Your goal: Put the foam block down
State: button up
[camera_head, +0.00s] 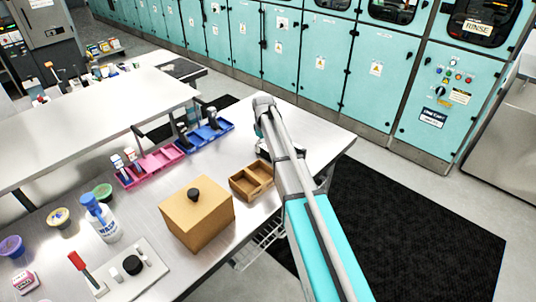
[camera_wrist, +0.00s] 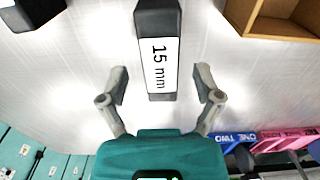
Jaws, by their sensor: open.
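A dark grey block (camera_wrist: 157,50) with a white "15 mm" label shows in the wrist view; it looks like the foam block, though its material is not clear. It rests on the pale metal tabletop (camera_wrist: 85,60). My gripper (camera_wrist: 162,82) is open, one finger on each side of the block's near end. A clear gap shows between each finger and the block, so the fingers do not touch it. In the head view my arm hides most of the gripper and block, above the table beyond the wooden tray (camera_head: 238,184).
Another dark object (camera_wrist: 38,12) lies at the wrist view's upper left. A brown box with a black knob (camera_head: 190,217), a pink tray (camera_head: 146,176) and a blue tray (camera_head: 213,137) stand left of my arm. Bare tabletop lies right of the blue tray; the table's right edge is near.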

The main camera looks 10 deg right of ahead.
dwell(0.5)
jog(key=c, duration=1.1)
jog(key=shift+r, duration=0.15)
jog(key=shift+r+p, duration=0.95)
jog(key=shift+p, duration=0.15)
jog(key=s+a+r+p, duration=0.1)
jog(key=s+r+p, duration=0.2)
jog(key=s, duration=0.1)
jog(key=s+a+r+p, duration=0.2)
jog(key=s+r+p, duration=0.2)
jog(key=s+a+r+p, duration=0.1)
jog(key=s+r+p, duration=0.2)
jog(key=s+p, duration=0.1)
jog(key=shift+s+a+r, duration=0.35)
jog(key=shift+s+r, duration=0.05)
jog(key=shift+s, duration=0.2)
